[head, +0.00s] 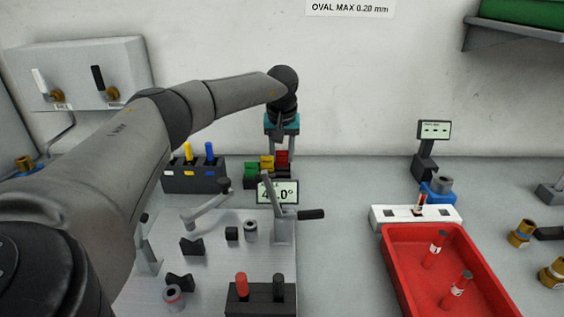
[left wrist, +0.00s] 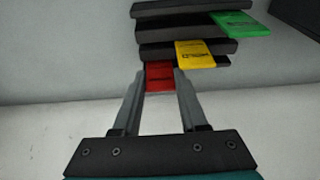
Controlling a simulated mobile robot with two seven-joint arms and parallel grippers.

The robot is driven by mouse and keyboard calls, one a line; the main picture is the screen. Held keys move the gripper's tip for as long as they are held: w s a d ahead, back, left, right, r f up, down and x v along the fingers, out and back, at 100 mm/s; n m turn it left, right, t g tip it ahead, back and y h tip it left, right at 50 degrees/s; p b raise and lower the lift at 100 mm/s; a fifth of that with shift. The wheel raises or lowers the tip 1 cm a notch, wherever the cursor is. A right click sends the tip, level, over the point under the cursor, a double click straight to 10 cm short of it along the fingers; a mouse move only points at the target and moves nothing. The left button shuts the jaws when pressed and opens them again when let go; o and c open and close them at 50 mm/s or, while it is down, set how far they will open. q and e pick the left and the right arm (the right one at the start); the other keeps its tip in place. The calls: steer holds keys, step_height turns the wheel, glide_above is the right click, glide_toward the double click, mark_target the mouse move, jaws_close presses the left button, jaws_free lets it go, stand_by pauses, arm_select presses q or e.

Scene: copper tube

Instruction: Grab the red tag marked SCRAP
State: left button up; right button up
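The red tag (left wrist: 160,77) stands in a dark slotted rack (left wrist: 190,25), with its lettering too small to read surely. It also shows in the head view (head: 282,157) at the back of the bench. My left gripper (left wrist: 161,82) has its two fingers on either side of the red tag, with the tag between the fingertips. I cannot tell whether the fingers touch it. A yellow tag (left wrist: 195,54) and a green tag (left wrist: 240,24) sit in the same rack beside it. My right gripper is in neither view.
A display (head: 277,192) stands just in front of the tag rack. A dark holder (head: 193,178) with yellow and blue handles is to the left. A red tray (head: 400,262) with tubes is at the right. The bench between display and tray is clear.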

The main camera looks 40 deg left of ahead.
arm_select(q)
jaws_close()
